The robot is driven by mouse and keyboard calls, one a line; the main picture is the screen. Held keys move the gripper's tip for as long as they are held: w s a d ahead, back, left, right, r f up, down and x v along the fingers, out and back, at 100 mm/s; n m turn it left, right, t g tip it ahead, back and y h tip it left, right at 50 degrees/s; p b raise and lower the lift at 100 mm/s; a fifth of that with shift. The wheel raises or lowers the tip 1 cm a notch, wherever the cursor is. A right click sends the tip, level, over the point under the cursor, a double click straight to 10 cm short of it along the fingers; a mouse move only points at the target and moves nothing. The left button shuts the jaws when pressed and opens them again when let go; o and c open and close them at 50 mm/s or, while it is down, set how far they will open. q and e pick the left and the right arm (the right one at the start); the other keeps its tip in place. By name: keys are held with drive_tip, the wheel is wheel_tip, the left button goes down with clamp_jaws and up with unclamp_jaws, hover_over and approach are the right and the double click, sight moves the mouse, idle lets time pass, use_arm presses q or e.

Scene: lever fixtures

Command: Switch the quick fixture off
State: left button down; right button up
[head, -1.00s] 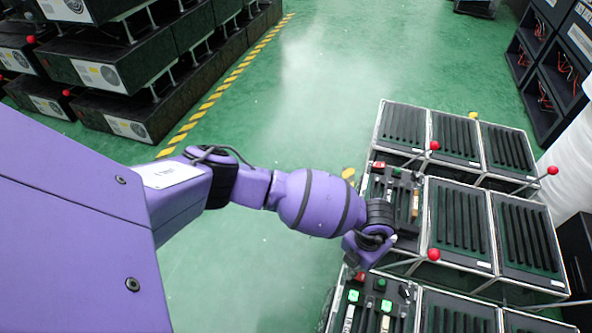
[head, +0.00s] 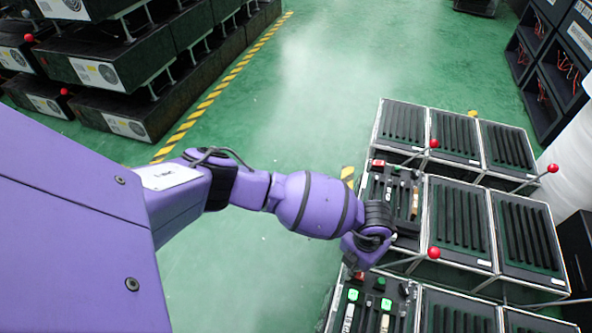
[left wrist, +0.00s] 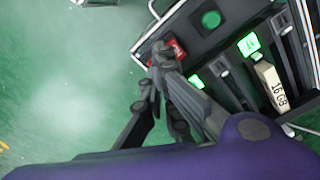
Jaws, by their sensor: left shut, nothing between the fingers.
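My left arm reaches across the head view to the nearest fixture (head: 400,312), its gripper (head: 355,266) pointing down at that fixture's far left corner. In the left wrist view the gripper (left wrist: 162,52) is shut and empty, its tips right beside a red switch (left wrist: 177,49). I cannot tell whether they touch it. The switch also shows in the head view (head: 359,276), partly covered. A round green button (left wrist: 210,18) and lit green indicators (left wrist: 249,45) are on the same panel, above slots, one labelled 16 GB. No name on the fixture is readable. My right gripper is out of view.
Another fixture row with a red switch (head: 378,163) stands just beyond. Red-ball levers (head: 434,253) stick up between the rows, close to my gripper's right. Dark racks (head: 120,60) stand at far left. The green floor (head: 280,110) between is clear.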

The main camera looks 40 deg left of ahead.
use_arm(q)
drive_tip(key=shift+w+f+b, duration=0.1)
drive_tip(key=shift+f+b, duration=0.5)
drive_tip(key=shift+f, duration=0.45)
idle(1.2)
wheel_tip(320, 180, up, 7)
drive_tip(key=p, duration=0.6)
drive_tip(key=shift+r, duration=0.1)
idle(0.6)
